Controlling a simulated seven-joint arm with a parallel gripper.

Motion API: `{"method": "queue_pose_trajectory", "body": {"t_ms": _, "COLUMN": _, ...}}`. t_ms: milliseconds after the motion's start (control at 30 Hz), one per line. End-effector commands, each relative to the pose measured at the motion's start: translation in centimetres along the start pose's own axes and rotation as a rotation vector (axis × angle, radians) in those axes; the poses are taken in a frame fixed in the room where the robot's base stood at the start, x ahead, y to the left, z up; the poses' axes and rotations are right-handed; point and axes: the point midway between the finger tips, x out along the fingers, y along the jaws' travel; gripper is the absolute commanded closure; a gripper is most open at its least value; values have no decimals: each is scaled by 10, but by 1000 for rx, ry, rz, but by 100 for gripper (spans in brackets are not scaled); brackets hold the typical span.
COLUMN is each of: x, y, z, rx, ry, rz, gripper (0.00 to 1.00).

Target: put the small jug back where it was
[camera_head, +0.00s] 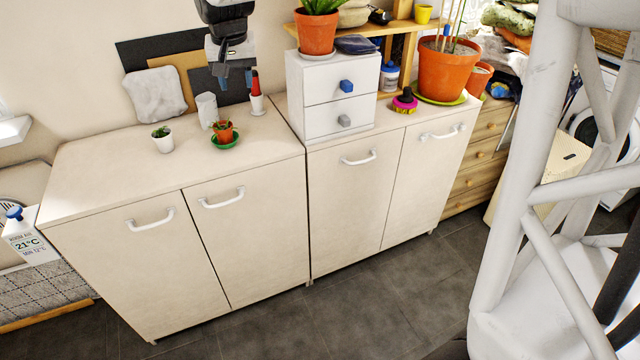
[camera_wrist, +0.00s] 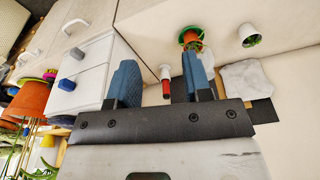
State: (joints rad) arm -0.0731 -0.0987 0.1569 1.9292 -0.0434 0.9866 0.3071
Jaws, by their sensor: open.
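A pale upright vessel (camera_head: 207,110), possibly the small jug, stands on the left cabinet top behind the small orange pot; I cannot make out a handle or spout. In the wrist view it is mostly hidden behind a finger. My gripper (camera_head: 235,80) hangs above the back of the cabinet, to the right of this vessel and higher. In the wrist view my gripper (camera_wrist: 157,65) has its two blue fingers wide apart with nothing between them. A white holder with a red top (camera_head: 256,95) stands near it; it also shows between and beyond the fingers (camera_wrist: 165,82).
An orange pot (camera_head: 224,132) on a green saucer and a white pot (camera_head: 163,143) stand in front. Boards and a pale stone slab (camera_head: 154,95) lean on the wall. A white drawer box (camera_head: 331,92) stands on the right. The left cabinet's front (camera_head: 110,187) is clear.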

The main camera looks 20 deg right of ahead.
Motion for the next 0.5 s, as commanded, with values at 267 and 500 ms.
{"method": "queue_pose_trajectory", "body": {"t_ms": 267, "x": -18, "y": 34, "z": 79, "rx": -42, "ry": 15, "rz": -7, "gripper": 55}}
{"method": "queue_pose_trajectory", "body": {"t_ms": 500, "x": -22, "y": 60, "z": 147, "rx": -79, "ry": 25, "rz": -11, "gripper": 55}}
